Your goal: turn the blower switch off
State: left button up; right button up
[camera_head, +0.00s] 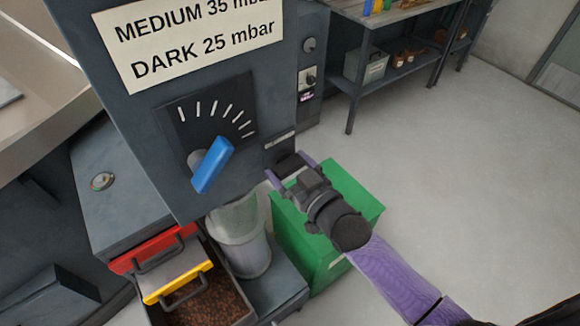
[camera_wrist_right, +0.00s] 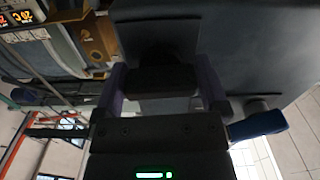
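A black knob (camera_head: 287,163), which seems to be the blower switch, sits low on the right of the dark machine front, under a small label (camera_head: 280,140) too small to read. My right gripper (camera_head: 291,170) is at it, with its purple fingers apart on either side of the knob. The right wrist view shows the two fingers (camera_wrist_right: 162,92) spread with a dark block (camera_wrist_right: 160,80) between them. I cannot tell whether they touch it. The knob's setting is hidden. My left gripper is not in view.
A blue lever (camera_head: 212,165) on a marked dial is left of the gripper. A green box (camera_head: 345,190) stands below, beside a clear cylinder (camera_head: 240,240). A tray with a yellow handle bar (camera_head: 178,283) holds brown beans. A shelf (camera_head: 385,75) is behind; floor at right is clear.

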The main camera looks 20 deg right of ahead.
jog(key=c, duration=0.7)
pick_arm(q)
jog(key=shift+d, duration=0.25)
pick_arm(e)
jog(key=shift+c, duration=0.2)
